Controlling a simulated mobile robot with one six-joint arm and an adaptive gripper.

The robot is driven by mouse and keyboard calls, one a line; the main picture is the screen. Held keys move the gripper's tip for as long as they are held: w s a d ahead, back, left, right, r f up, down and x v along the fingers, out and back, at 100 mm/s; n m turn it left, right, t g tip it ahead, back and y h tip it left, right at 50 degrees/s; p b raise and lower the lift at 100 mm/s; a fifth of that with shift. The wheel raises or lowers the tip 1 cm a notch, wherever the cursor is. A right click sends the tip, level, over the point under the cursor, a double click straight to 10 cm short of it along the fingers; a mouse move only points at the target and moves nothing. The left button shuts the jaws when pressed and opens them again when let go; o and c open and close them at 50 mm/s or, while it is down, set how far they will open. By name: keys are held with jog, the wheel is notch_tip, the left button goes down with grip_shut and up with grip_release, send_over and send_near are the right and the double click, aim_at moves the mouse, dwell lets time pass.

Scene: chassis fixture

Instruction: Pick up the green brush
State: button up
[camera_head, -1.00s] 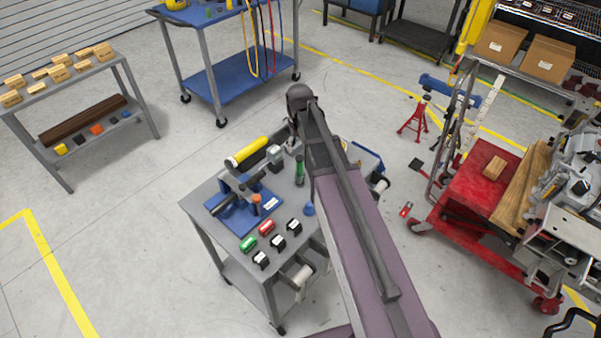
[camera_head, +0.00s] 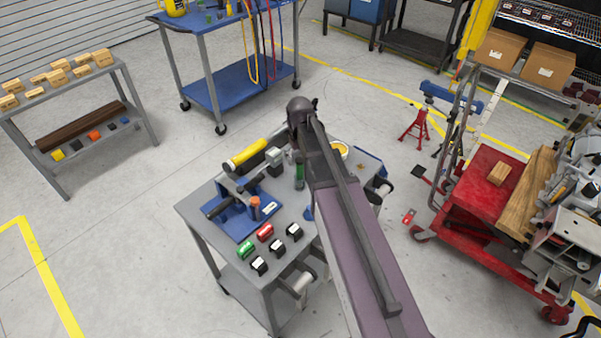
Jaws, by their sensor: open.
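A small green block-shaped item with a pale marking (camera_head: 246,250), which looks like the green brush, lies near the front left of the grey cart's top (camera_head: 190,208). A similar red item (camera_head: 265,233) lies just behind it, and several black-and-white ones lie to its right. A slim green upright object (camera_head: 299,172) stands further back, partly behind my arm. My arm reaches over the cart from the lower right. My gripper is hidden behind the arm's far end, so its distance from the green item cannot be seen.
A blue tray (camera_head: 232,228) with tools and an orange-topped item lies beside the green item. A yellow-and-black cylinder (camera_head: 248,153) lies at the back. A red cart (camera_head: 480,190) stands right, a blue cart (camera_head: 237,88) behind. Open floor lies to the left.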

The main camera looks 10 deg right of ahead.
aim_at(300, 168)
jog(key=shift+w+f+b, duration=0.1)
jog(key=shift+f+b, duration=2.55)
grip_shut()
